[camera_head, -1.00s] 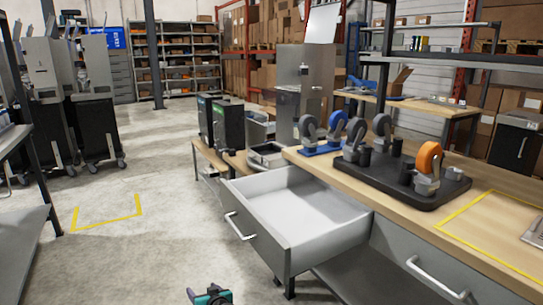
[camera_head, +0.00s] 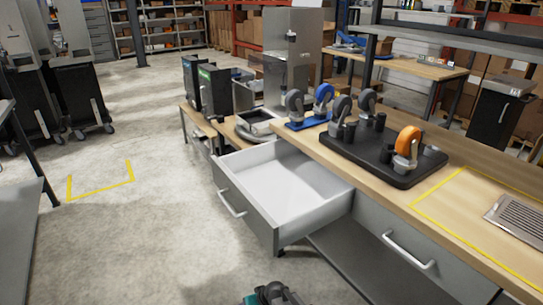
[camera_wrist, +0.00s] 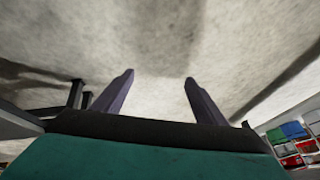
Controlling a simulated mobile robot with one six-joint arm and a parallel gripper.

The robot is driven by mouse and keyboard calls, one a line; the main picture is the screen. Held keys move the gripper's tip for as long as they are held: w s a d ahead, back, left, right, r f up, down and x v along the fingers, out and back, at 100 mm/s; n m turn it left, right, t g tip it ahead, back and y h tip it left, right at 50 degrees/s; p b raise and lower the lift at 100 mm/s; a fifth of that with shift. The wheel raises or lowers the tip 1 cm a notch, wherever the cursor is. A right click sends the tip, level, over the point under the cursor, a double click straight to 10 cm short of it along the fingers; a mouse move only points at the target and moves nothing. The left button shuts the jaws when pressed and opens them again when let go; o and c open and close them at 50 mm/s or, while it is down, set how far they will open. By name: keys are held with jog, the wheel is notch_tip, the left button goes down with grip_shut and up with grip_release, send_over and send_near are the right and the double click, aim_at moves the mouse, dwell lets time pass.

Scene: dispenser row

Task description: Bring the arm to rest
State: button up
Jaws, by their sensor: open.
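My gripper (camera_wrist: 159,88) shows in the wrist view with its two fingers spread apart and nothing between them. Grey floor lies beyond the fingertips. In the head view only a small teal and dark part of my arm shows at the bottom edge, in front of the open drawer (camera_head: 247,216) and below it. I cannot make out the fingers there. The arm is apart from the drawer and the workbench (camera_head: 450,208).
The open drawer is empty and juts out from the bench. A black tray (camera_head: 372,160) on the bench holds several casters, one orange (camera_head: 407,142). A metal vent plate (camera_head: 515,217) lies at right. Yellow tape marks the floor (camera_head: 100,191). Free floor lies at left.

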jog(key=s+d+r+m+g+h+p, duration=0.1)
jog(key=s+d+r+g+p, duration=0.2)
jog(key=s+d, duration=0.5)
jog(key=s+d+r+m+g+h+p, duration=0.2)
jog(key=s+d+p, duration=0.4)
jog(key=s, duration=0.7)
jog(key=s+d+r+m+g+h+p, duration=0.1)
jog(key=s+d+r+g+p, duration=0.3)
jog(key=s+d, duration=0.6)
jog(key=shift+s+r+g+h, duration=0.15)
jog(key=shift+r+g+h, duration=0.15)
jog(key=shift+r, duration=0.1)
jog(key=c, duration=0.9)
jog(key=shift+o, duration=0.2)
jog(key=shift+d, duration=0.15)
